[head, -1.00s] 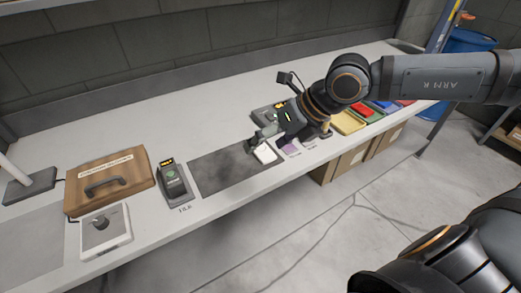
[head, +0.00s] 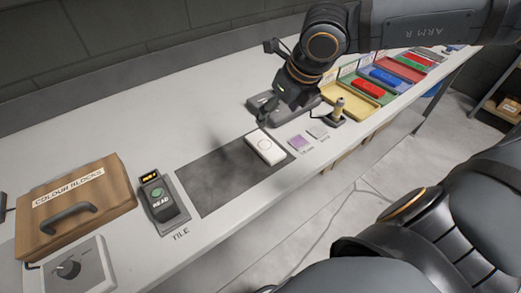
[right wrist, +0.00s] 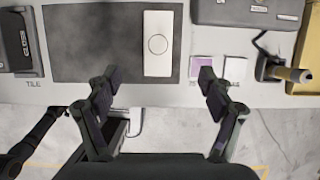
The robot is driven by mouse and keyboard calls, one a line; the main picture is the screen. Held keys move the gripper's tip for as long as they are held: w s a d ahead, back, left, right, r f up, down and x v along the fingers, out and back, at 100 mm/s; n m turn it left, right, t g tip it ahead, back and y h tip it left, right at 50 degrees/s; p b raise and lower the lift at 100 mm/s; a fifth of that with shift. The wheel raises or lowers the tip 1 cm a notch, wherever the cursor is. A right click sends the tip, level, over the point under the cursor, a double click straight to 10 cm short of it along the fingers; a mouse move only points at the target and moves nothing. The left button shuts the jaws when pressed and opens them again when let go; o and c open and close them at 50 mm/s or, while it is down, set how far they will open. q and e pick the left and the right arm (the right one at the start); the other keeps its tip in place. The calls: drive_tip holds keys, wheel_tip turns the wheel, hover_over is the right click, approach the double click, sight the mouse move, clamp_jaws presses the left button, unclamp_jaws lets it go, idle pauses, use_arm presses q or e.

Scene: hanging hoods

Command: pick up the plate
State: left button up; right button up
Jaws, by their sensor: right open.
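The plate appears to be a white rectangular slab (head: 264,147) with a ring mark, lying flat on the right end of a dark grey mat (head: 215,180). It also shows in the right wrist view (right wrist: 158,44), where its whole top is uncovered. My right gripper (right wrist: 157,80) is open and empty; its two fingers are spread to either side, in front of the slab in that view, not around it. In the head view my right arm hangs behind the slab and its fingertips cannot be made out. My left gripper is not in view.
A purple square (head: 300,142) and a pale square (head: 318,131) lie right of the slab. A small post on a stand (head: 336,112), coloured trays (head: 350,103) and a grey device (head: 262,102) are near. A reader (head: 163,197) and wooden case (head: 75,200) stand left.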

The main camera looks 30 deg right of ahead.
wheel_tip(320, 180, down, 3)
drive_tip(key=b, duration=0.2)
hover_over(265, 145)
drive_tip(key=s, duration=0.2)
drive_tip(key=f, duration=0.5)
drive_tip(key=shift+d+p, duration=0.3)
drive_tip(key=shift+p, duration=0.05)
drive_tip(key=shift+f, duration=0.15)
drive_tip(key=x, duration=0.5)
drive_tip(key=shift+s+a+f, duration=0.15)
drive_tip(key=shift+s+f, duration=0.05)
drive_tip(key=shift+s, duration=0.15)
drive_tip(key=shift+c, duration=0.8)
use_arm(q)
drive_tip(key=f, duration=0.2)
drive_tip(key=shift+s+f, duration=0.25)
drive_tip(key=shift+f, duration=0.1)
use_arm(e)
drive_tip(key=c, duration=1.2)
